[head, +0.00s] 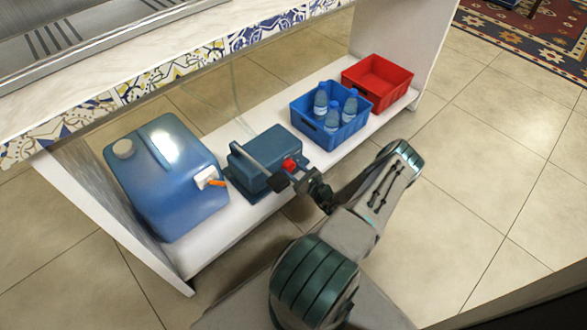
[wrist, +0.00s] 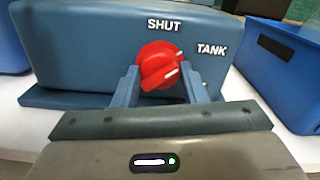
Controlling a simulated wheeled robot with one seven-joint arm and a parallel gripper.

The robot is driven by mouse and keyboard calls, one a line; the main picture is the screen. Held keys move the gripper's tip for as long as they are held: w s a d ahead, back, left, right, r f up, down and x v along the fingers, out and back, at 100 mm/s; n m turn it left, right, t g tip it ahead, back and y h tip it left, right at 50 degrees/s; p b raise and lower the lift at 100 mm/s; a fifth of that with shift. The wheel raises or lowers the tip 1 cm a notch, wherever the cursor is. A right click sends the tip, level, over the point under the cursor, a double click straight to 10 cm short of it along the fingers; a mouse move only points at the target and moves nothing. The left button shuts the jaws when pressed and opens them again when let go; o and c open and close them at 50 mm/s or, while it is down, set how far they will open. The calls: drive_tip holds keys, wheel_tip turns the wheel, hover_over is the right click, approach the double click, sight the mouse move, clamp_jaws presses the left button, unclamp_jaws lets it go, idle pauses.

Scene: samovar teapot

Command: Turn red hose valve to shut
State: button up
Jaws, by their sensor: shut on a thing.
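The red hose valve is a round red knob (wrist: 152,60) on the front of a blue-grey box (wrist: 75,45). SHUT is printed above the knob and TANK to its upper right. A white line on the knob lies at its right side, on the TANK side rather than under SHUT. My gripper (wrist: 160,78) is shut on the knob, with one finger on each side. In the head view the red knob (head: 290,165) shows at the tip of my gripper (head: 284,175), on the box (head: 268,145). The fingers and wrist partly hide the box front.
A large blue water container (head: 165,190) with a white tap (head: 207,176) stands left of the box. A blue crate (head: 348,131) with bottles and an empty red crate (head: 400,80) stand to the right. All are on a white shelf (head: 190,252) under a counter; the tiled floor in front is clear.

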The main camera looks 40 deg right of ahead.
drive_tip(key=n+p, duration=0.3)
drive_tip(key=n, duration=0.2)
drive_tip(key=shift+d+r+n, duration=0.1)
drive_tip(key=shift+n, duration=0.2)
drive_tip(key=shift+n+p, duration=0.9)
drive_tip(key=shift+n, duration=1.2)
drive_tip(key=o, duration=1)
drive_tip(key=shift+c, duration=0.2)
drive_tip(key=s+d+p, duration=0.1)
drive_tip(key=s+p, duration=0.2)
drive_tip(key=s, duration=1.1)
drive_tip(key=shift+w, duration=0.1)
